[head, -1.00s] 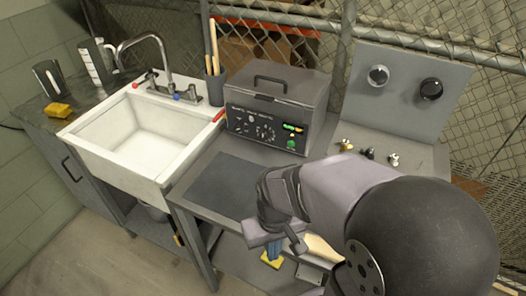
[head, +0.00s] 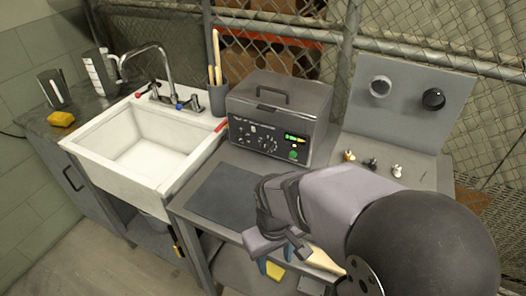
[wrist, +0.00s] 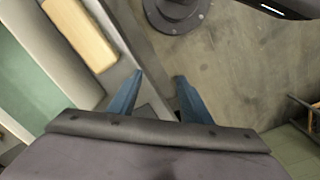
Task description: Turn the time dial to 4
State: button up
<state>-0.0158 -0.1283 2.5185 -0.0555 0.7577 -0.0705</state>
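The grey boxy device with a top handle (head: 280,112) stands on the bench at the back. Its dark front panel (head: 255,135) carries several small dials, a lit green display (head: 295,138) and a green button (head: 293,155). The dial labels are too small to read, so I cannot tell which is the time dial or its setting. My gripper (wrist: 158,82) is open and empty, its two blue fingers apart in the wrist view. In the head view it hangs low at the bench's front edge, well below and in front of the device.
A white sink (head: 150,150) with a faucet is at left. A dark mat (head: 225,192) lies on the bench before the device. A grey panel with two round knobs (head: 433,98) stands at right, several small valves (head: 372,163) before it. A wooden block (wrist: 80,35) is near my fingers.

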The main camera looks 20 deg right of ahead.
aim_at(265, 148)
jog(key=w+d+r+n+t+h+b, duration=0.1)
jog(key=w+d+r+n+h+b, duration=0.1)
jog(key=w+d+r+n+h, duration=0.35)
jog(key=w+d+r+n+t+h+b, duration=0.1)
jog(key=w+d+r+n+h+b, duration=0.25)
jog(key=w+n, duration=0.45)
jog(key=w+f+n+t+h+b, duration=0.1)
jog(key=w+n, duration=0.1)
jog(key=w+d+f+n+t+h+b, duration=0.1)
jog(key=w+n, duration=0.1)
jog(key=w+f+n+t+h+b, duration=0.1)
jog(key=w+n+h, duration=0.1)
jog(key=w, duration=0.1)
jog(key=shift+d+f+n+b, duration=0.15)
jog(key=shift+d+n+b, duration=0.1)
jog(key=shift+b, duration=0.15)
jog(key=w+a+f+n+t+b, duration=0.1)
jog(key=w+a+n+t, duration=0.1)
jog(key=w+a+f+n+t+b, duration=0.1)
jog(key=w+a+n+t, duration=0.1)
jog(key=w, duration=0.1)
jog(key=w+a+f+n+t+b, duration=0.1)
jog(key=w+a+n+t, duration=0.1)
jog(key=w+t, duration=0.1)
jog(key=shift+w+a+f+n, duration=0.15)
jog(key=shift+a+n, duration=0.2)
jog(key=shift+n, duration=0.05)
jog(key=shift+w+a+t, duration=0.2)
jog(key=shift+a+t, duration=0.1)
jog(key=shift+x, duration=3.7)
